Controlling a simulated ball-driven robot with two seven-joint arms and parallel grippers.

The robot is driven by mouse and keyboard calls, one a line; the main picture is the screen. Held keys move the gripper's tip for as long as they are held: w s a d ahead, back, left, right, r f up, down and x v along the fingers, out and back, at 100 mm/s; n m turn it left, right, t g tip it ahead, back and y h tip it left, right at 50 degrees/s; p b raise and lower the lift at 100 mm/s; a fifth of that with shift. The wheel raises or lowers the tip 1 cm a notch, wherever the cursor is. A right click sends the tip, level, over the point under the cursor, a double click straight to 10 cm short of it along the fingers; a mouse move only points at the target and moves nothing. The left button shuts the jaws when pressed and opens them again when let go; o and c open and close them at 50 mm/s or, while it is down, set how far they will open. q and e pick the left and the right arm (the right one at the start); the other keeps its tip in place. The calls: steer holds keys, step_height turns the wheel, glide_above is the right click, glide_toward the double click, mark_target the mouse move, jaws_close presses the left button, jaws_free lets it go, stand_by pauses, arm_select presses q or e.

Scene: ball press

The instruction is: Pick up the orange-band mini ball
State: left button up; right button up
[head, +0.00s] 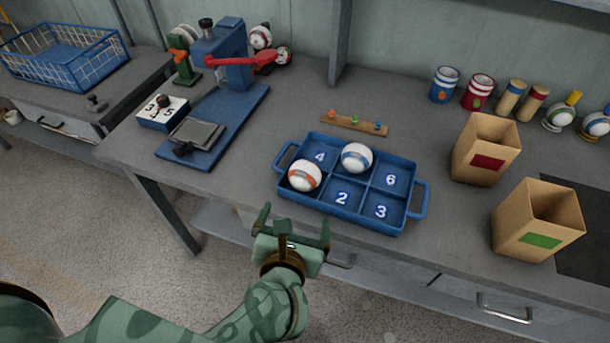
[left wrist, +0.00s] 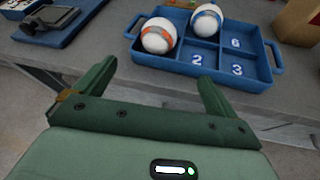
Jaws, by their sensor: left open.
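The orange-band mini ball (head: 305,176) is white with an orange band and sits in the front-left compartment of a blue tray (head: 423,200). A blue-band ball (head: 356,157) sits in the back-middle compartment. In the left wrist view the orange-band ball (left wrist: 158,36) lies ahead of the fingers, beside the blue-band ball (left wrist: 206,19). My left gripper (head: 293,226) is open and empty, in front of the tray's near side and apart from the ball. The right gripper is not in view.
A blue press with a red lever (head: 242,63) stands at the back left. Two brown boxes, with a red label (head: 487,148) and a green label (head: 540,218), stand right of the tray. A wooden strip (head: 354,124) lies behind it. The bench's front edge and drawers are near my gripper.

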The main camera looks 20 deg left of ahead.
mark_target(303, 183)
arm_select(q)
steer(key=b+x, duration=0.2)
steer(key=x, duration=0.7)
steer(key=shift+w+f, duration=0.15)
steer(key=shift+w, duration=0.05)
steer(key=x, duration=0.2)
steer(key=b+x, duration=0.1)
steer(key=x, duration=0.3)
steer(key=shift+w+a+r+b, duration=0.1)
steer(key=shift+a+r+b, duration=0.05)
steer(key=shift+r+b, duration=0.2)
steer(key=shift+c, duration=0.2)
steer(key=c, duration=1)
